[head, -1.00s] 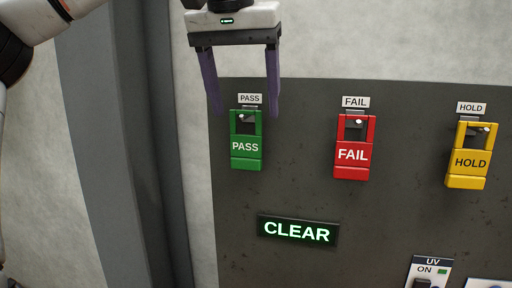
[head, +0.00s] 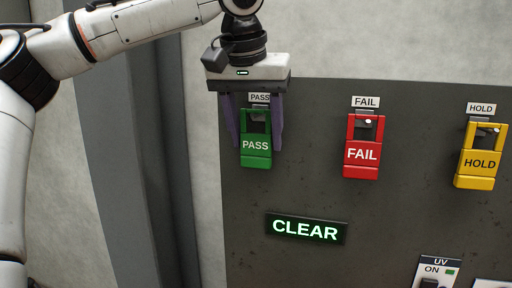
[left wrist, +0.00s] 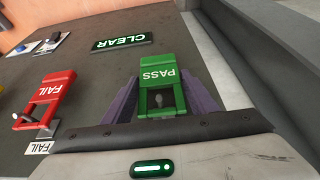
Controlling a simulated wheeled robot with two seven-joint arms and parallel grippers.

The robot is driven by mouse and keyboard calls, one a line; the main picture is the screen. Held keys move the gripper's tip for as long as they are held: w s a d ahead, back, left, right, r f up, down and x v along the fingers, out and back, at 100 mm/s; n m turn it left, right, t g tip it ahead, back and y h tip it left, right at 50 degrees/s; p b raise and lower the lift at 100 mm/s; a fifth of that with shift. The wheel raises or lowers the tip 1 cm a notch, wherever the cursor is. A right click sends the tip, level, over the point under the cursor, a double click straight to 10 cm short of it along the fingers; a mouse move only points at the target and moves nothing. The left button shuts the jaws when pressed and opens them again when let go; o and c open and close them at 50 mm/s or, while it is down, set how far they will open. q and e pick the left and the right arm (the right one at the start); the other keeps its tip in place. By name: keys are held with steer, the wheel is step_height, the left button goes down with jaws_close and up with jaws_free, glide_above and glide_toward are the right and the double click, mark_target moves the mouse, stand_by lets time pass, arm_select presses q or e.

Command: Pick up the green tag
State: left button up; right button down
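The green tag (head: 256,152), marked PASS, hangs on its hook on the dark panel, under a small PASS label. It also shows in the left wrist view (left wrist: 158,72), between the purple fingers. My left gripper (head: 254,148) is open, with one finger on each side of the tag's upper frame. A gap shows beside the fingers, and I cannot tell whether either touches the tag. My right gripper is not in view.
A red FAIL tag (head: 362,154) and a yellow HOLD tag (head: 480,163) hang to the right on the same panel (head: 400,220). A lit CLEAR sign (head: 306,229) is below. A UV switch plate (head: 436,270) is at the lower right. A grey post (head: 125,160) stands left.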

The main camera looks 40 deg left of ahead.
arm_select(q)
steer(key=c, duration=0.6)
steer(key=shift+r, duration=0.5)
steer(key=shift+s+d+r, duration=0.1)
steer(key=shift+s+r, duration=0.05)
steer(key=shift+r, duration=0.1)
steer(key=s+d+b, duration=0.1)
steer(key=s+d, duration=0.1)
steer(key=s, duration=0.3)
steer(key=s+d+b, duration=0.1)
steer(key=s+d, duration=0.2)
steer(key=s, duration=0.2)
steer(key=s+d+b, duration=0.1)
steer(key=s+d, duration=0.2)
steer(key=s, duration=0.2)
steer(key=shift+s+d+b, duration=0.25)
steer(key=shift+b, duration=0.15)
